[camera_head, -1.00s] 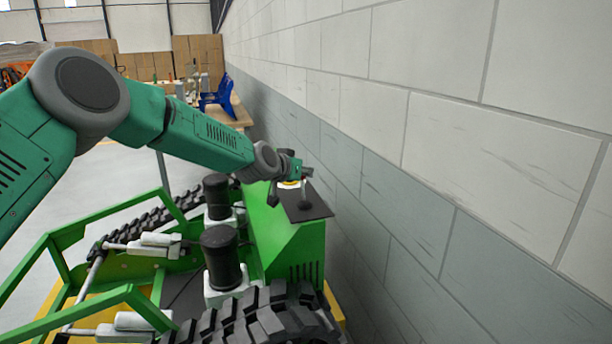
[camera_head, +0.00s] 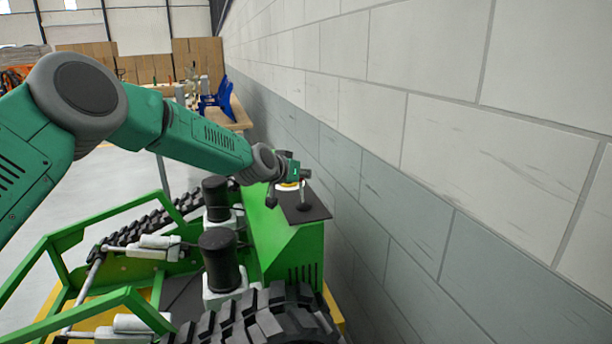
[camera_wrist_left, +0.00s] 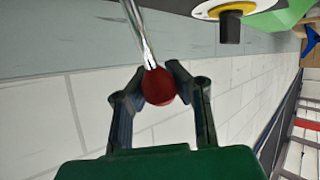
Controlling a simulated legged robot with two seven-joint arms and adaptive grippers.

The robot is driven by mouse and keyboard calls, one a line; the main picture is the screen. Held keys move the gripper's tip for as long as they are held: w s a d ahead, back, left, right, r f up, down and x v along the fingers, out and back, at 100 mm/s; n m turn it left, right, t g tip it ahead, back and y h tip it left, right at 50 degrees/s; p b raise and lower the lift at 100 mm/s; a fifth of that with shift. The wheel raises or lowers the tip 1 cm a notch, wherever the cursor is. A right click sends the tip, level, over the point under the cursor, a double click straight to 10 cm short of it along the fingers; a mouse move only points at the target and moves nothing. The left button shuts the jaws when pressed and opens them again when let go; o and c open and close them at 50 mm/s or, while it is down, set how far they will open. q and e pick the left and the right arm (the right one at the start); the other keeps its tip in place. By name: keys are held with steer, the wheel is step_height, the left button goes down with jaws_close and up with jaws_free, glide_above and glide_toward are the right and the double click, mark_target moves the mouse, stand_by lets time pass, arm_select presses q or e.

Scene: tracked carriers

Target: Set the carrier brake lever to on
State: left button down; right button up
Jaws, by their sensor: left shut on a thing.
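The brake lever shows in the left wrist view as a thin shiny metal rod (camera_wrist_left: 145,35) with a red ball knob (camera_wrist_left: 158,88) at its end. My left gripper (camera_wrist_left: 156,72) is shut on the red knob, with a dark finger on each side of it. In the head view my left gripper (camera_head: 304,173) is above the black top plate (camera_head: 314,211) of the green carrier (camera_head: 297,252). The lever is small there and its knob is hidden by the gripper. My right gripper is not in view.
A yellow and white ring with a dark knob (camera_wrist_left: 229,26) is close to the lever. A block wall (camera_head: 450,170) runs along the carrier's right side. Black cylinders (camera_head: 220,258) and a chunky track (camera_head: 255,320) are nearer.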

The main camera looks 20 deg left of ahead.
arm_select(q)
steer(key=shift+a+f, duration=0.15)
steer(key=shift+a, duration=0.4)
steer(key=c, duration=1.6)
jaws_free()
steer(key=shift+o, duration=1.4)
steer(key=shift+a, duration=0.15)
steer(key=shift+a+f, duration=0.1)
steer(key=shift+a, duration=0.15)
steer(key=shift+d, duration=0.6)
steer(key=shift+s+d+r, duration=0.2)
steer(key=shift+s+r, duration=0.1)
steer(key=v, duration=1.1)
steer(key=shift+a, duration=0.25)
